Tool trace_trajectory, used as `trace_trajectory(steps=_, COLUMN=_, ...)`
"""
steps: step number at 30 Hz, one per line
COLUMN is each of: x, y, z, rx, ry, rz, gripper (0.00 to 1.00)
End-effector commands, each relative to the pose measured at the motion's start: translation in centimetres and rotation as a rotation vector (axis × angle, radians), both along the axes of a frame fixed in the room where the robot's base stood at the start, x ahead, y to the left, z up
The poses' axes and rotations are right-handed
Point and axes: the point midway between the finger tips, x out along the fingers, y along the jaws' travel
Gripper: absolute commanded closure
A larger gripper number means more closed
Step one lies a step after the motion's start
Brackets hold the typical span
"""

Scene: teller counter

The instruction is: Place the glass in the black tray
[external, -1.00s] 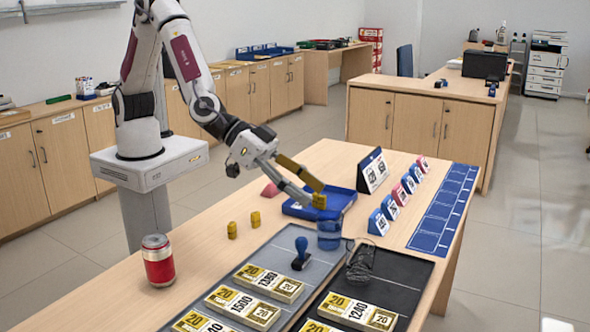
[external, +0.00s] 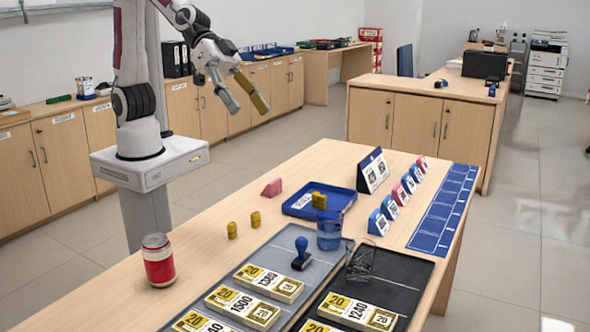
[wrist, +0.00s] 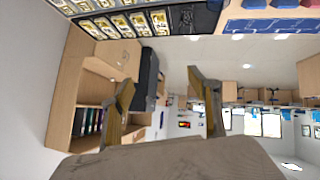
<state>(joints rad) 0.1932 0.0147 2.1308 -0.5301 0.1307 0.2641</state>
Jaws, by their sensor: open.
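A blue see-through glass (external: 329,234) stands upright at the far right corner of the grey tray (external: 250,248). A clear container with dark contents or a dark pattern (external: 360,262) stands just right of it, at the left side of the black tray (external: 405,268); I cannot tell its material. The black tray lies at the right of the counter, with banded notes (external: 357,312) in its near part. My gripper (external: 248,110) is open and empty, raised well above and behind the counter, far from both containers. Its open fingers (wrist: 160,80) also show in the wrist view.
A blue tray (external: 340,196) holds a yellow block (external: 319,201). Two yellow pieces (external: 232,230), a pink block (external: 272,188) and a red can (external: 158,260) stand on the wood. A blue stamp (external: 301,254) stands on the grey tray. Signs (external: 390,207) line the right.

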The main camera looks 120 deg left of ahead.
Motion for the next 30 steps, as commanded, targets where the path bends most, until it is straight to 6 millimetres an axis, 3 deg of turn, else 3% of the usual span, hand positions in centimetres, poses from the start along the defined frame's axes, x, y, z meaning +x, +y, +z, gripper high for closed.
trace_trajectory(steps=6, x=-5.3, y=1.6, z=1.5, rx=0.022, ry=0.046, rz=-0.036, gripper=0.39)
trace_trajectory(steps=14, x=-11.8, y=3.8, z=2.0, rx=0.064, ry=0.115, rz=-0.06, gripper=0.39)
trace_trajectory(steps=30, x=-25.7, y=9.6, z=0.1, rx=0.191, ry=0.278, rz=-0.023, gripper=0.39)
